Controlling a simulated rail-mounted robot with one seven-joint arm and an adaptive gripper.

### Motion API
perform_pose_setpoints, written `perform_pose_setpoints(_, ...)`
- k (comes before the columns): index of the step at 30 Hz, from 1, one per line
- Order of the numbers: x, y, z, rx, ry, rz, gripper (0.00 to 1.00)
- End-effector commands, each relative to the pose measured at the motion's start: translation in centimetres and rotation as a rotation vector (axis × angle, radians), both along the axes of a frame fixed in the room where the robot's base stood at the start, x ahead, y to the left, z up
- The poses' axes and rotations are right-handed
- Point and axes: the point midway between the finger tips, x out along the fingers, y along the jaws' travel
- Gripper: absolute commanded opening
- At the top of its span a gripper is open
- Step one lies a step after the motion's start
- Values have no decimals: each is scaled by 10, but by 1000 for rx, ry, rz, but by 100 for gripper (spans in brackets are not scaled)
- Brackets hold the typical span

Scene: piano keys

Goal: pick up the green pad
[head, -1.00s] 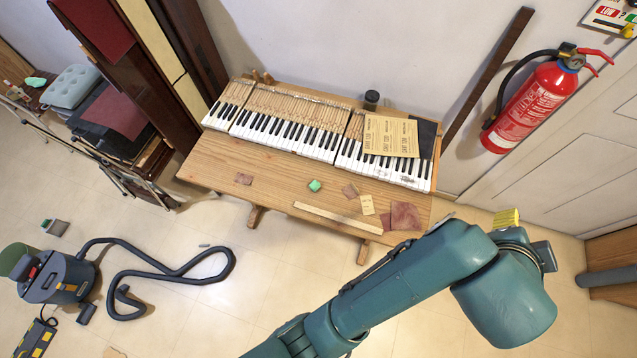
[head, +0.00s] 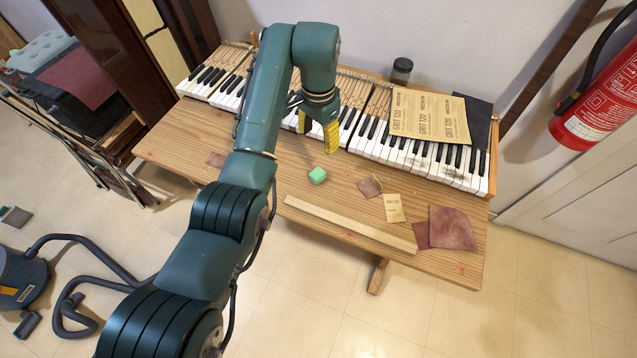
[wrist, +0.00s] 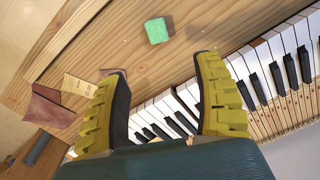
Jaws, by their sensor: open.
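The green pad (head: 317,175) is a small block lying on the wooden bench top (head: 240,205), in front of the piano keys. In the wrist view the green pad (wrist: 157,31) lies beyond the fingertips, near the top of the picture. My gripper (head: 331,140) hangs over the front of the keys, above and just behind the pad, with yellow ribbed fingers. In the wrist view my gripper (wrist: 168,75) is open, with nothing between the fingers but bench and keys below. The pad is apart from both fingers and fully visible.
A long wooden strip (head: 350,225), sandpaper pieces (head: 453,228) and a small card (head: 394,208) lie right of the pad. Piano keys (head: 420,155) run behind, with grit 120 sheets (head: 428,115) on them. A dark jar (head: 401,70) stands at the back.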

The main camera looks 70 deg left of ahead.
Motion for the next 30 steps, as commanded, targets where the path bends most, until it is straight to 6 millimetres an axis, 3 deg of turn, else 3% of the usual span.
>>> perform_pose_setpoints(3, 0, -1, -35, -2, 1, -1, 67)
perform_pose_setpoints(12, 0, -2, -93, -2, 1, -2, 67)
perform_pose_setpoints(17, -1, -2, -108, 0, 1, -3, 67)
perform_pose_setpoints(24, -9, -8, -149, 0, 1, -3, 67)
perform_pose_setpoints(30, -8, -7, -155, 0, 0, -3, 67)
